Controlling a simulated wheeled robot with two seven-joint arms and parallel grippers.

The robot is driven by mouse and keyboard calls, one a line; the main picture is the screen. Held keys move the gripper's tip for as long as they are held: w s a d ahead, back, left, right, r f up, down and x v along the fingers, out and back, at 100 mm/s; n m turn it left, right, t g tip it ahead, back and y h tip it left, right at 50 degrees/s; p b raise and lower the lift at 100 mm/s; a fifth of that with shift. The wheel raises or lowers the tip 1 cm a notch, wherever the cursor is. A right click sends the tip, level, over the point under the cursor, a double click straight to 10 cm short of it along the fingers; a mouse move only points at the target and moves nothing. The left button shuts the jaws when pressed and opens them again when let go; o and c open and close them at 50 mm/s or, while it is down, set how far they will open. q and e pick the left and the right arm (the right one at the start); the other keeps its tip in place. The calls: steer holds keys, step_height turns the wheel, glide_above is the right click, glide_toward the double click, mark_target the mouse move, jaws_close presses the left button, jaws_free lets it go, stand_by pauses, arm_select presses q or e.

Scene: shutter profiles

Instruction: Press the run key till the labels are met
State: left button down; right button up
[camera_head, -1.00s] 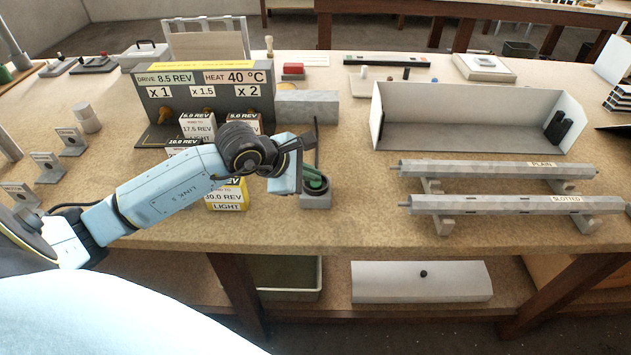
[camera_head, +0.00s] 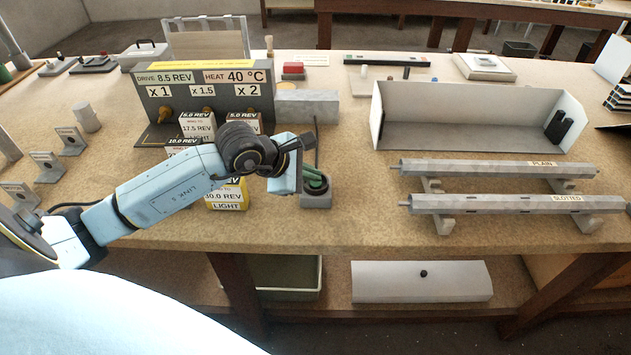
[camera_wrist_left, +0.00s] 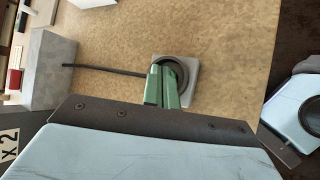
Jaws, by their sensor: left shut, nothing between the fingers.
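The run key appears to be the small grey box (camera_head: 317,201) with a dark round top at the table's front. A dark cable joins it to a grey block (camera_head: 307,106). My left gripper (camera_head: 316,182) has green fingers, shut and empty, over the round top. In the left wrist view the fingers (camera_wrist_left: 163,86) overlap the dark ring of the key (camera_wrist_left: 190,84); whether they press it I cannot tell. The grey panel (camera_head: 206,110) reads DRIVE 8.5 REV and HEAT 40 °C. Labelled boxes read 17.5 REV (camera_head: 198,127) and 30.0 REV (camera_head: 225,197); others are partly hidden by my arm.
A plain profile (camera_head: 480,169) and a slotted profile (camera_head: 480,204) lie on supports to the right. An open white trough (camera_head: 470,105) stands behind them. Several small brackets (camera_head: 48,167) stand at the left. The table front between key and profiles is clear.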

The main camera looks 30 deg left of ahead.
mark_target(311, 185)
arm_select(q)
steer(key=shift+f+b, duration=0.35)
steer(key=shift+f, duration=0.05)
steer(key=shift+r, duration=0.45)
steer(key=shift+r+p, duration=1.85)
steer(key=shift+r, duration=1.2)
steer(key=shift+d, duration=0.1)
